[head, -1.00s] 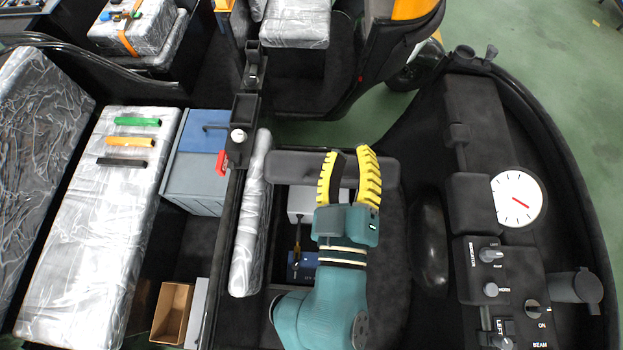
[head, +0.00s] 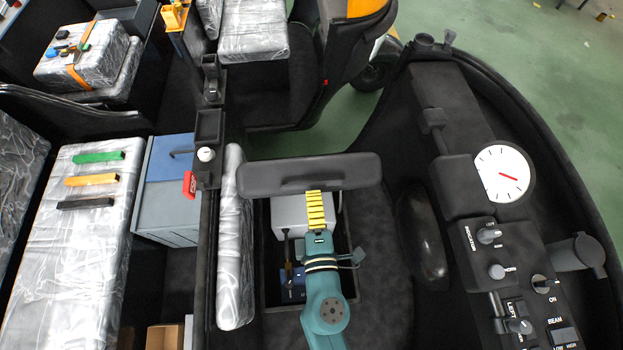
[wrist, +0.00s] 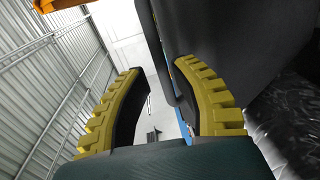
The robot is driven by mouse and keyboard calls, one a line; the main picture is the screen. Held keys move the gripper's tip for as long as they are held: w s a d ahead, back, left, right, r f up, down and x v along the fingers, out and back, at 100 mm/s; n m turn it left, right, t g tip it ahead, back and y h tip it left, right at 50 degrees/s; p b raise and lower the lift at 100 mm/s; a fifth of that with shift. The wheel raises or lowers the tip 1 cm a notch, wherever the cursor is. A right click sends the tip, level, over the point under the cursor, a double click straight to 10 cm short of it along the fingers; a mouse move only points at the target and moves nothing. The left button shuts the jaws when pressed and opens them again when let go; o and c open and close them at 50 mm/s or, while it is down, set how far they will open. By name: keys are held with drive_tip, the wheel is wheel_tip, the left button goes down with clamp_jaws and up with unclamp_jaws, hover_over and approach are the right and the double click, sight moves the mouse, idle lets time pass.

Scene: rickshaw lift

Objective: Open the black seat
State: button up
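The black seat (head: 308,174) is seen nearly edge-on in the head view, as a long dark pad. It stands raised at the far edge of an open compartment (head: 262,275). A large dark panel that looks like the seat fills the upper right of the wrist view (wrist: 215,45). My gripper (head: 315,195) is turned edge-on in the head view, its yellow fingers at the seat's near edge. In the wrist view my gripper (wrist: 160,68) is open, with nothing clearly held between the fingertips. The right finger is close beside the panel; I cannot tell whether they touch.
The compartment holds a grey box (head: 290,213) and a blue item (head: 292,286). A plastic-wrapped pad (head: 232,250) borders it on the left. The dashboard with a white gauge (head: 504,174) stands on the right. A blue-grey toolbox (head: 166,200) stands farther left.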

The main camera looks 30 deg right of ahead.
sight(312, 184)
drive_tip(key=x, duration=0.4)
drive_tip(key=shift+w+f, duration=0.1)
drive_tip(key=shift+w, duration=0.05)
drive_tip(key=shift+c, duration=0.2)
